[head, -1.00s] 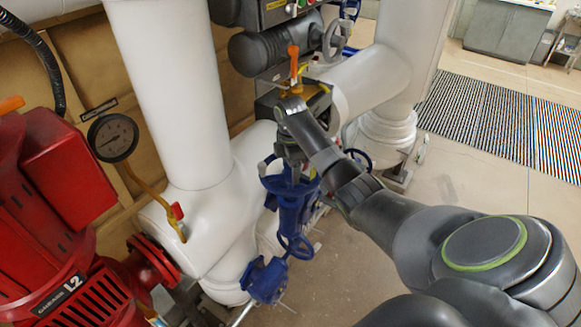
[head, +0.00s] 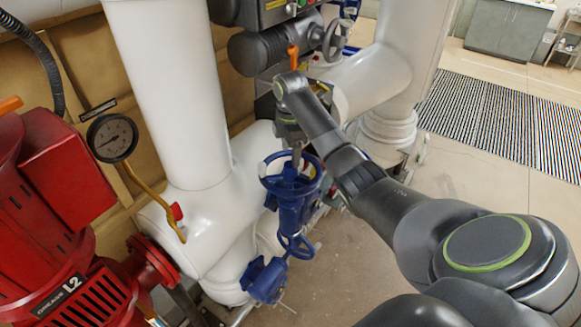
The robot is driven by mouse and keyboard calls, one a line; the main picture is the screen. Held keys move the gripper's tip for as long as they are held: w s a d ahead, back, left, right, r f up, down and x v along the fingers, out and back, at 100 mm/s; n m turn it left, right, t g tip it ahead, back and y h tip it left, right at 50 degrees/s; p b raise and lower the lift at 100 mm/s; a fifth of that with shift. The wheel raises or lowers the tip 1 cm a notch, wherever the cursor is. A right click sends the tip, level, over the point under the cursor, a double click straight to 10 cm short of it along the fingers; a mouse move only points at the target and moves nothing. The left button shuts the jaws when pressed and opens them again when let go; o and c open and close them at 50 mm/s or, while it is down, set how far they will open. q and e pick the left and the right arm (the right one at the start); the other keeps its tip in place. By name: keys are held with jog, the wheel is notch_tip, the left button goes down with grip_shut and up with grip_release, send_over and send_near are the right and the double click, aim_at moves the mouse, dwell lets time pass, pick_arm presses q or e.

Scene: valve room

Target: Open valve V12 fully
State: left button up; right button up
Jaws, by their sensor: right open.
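A blue valve with a round blue handwheel (head: 272,184) stands in the middle of the head view, in front of the white pipes. No V12 label is readable on it. My right gripper (head: 297,160) is open and points down at the far part of this handwheel. Its fingertips are small and partly hidden, so I cannot tell whether they touch the rim. A second, smaller blue handwheel (head: 296,247) sits lower on the same blue assembly. My left gripper is out of view.
A red pump (head: 50,200) marked L2 stands at left, beside a pressure gauge (head: 112,138). Thick white pipes (head: 175,100) rise behind. A dark actuator (head: 265,52) and an orange lever (head: 293,55) are above my right wrist. Open floor (head: 470,170) lies to the right.

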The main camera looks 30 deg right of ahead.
jog(key=m, duration=1.3)
jog(key=shift+m, duration=0.4)
jog(key=m, duration=1)
jog(key=shift+m, duration=0.4)
jog(key=m, duration=0.4)
